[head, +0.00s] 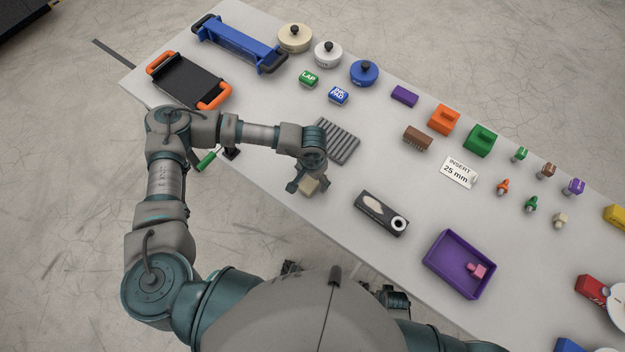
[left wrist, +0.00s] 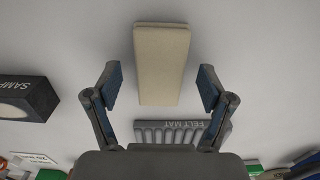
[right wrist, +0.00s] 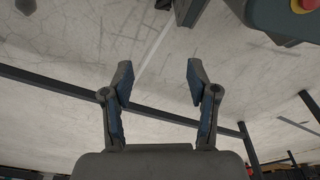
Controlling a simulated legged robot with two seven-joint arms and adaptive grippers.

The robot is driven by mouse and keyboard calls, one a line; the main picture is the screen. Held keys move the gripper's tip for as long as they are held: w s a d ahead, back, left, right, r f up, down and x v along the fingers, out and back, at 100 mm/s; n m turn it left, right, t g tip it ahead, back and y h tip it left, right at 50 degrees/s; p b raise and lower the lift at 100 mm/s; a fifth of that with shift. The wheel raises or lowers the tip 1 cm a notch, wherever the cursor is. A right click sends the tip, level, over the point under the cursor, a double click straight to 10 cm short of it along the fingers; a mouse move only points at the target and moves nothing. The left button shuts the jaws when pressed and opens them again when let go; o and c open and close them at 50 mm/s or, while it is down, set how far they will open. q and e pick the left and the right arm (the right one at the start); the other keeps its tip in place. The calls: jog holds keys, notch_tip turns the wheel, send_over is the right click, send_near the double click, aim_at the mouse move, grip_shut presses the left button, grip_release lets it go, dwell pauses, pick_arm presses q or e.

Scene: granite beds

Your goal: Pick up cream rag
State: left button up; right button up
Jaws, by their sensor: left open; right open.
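The cream rag (left wrist: 161,64) is a folded, flat rectangular block lying on the pale table. In the left wrist view it lies ahead of my left gripper (left wrist: 159,88), between the lines of the two open fingers and touching neither as far as I can see. In the head view the rag (head: 308,186) shows only partly beneath my left gripper (head: 308,183), which hides the rest. My right gripper (right wrist: 159,85) is open and empty, over the floor beside dark frame bars.
A grey ribbed felt mat (head: 337,141) lies just behind the rag. A dark sample box (head: 381,213) and a purple tray (head: 459,264) lie to the right. A black tray with orange handles (head: 188,80) is at the far left. The table between rag and sample box is clear.

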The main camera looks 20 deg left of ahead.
aim_at(312, 191)
pick_arm(q)
jog(key=c, duration=1)
jog(key=shift+c, duration=0.2)
pick_arm(e)
jog(key=shift+w+a+r, duration=0.1)
jog(key=shift+w+r, duration=0.1)
pick_arm(q)
jog(key=shift+r, duration=0.45)
notch_tip(312, 191, up, 3)
jog(key=shift+r+p, duration=0.1)
jog(key=shift+p, duration=0.75)
jog(key=s, duration=0.2)
jog(key=s+d, duration=0.1)
jog(key=shift+s, duration=0.35)
jog(key=s+d+r, duration=0.1)
jog(key=s+d, duration=0.2)
jog(key=s, duration=0.8)
jog(key=shift+s+d+b, duration=0.3)
jog(key=shift+s+b, duration=0.05)
jog(key=shift+b, duration=0.05)
pick_arm(e)
jog(key=shift+s+f, duration=0.65)
jog(key=shift+f, duration=0.35)
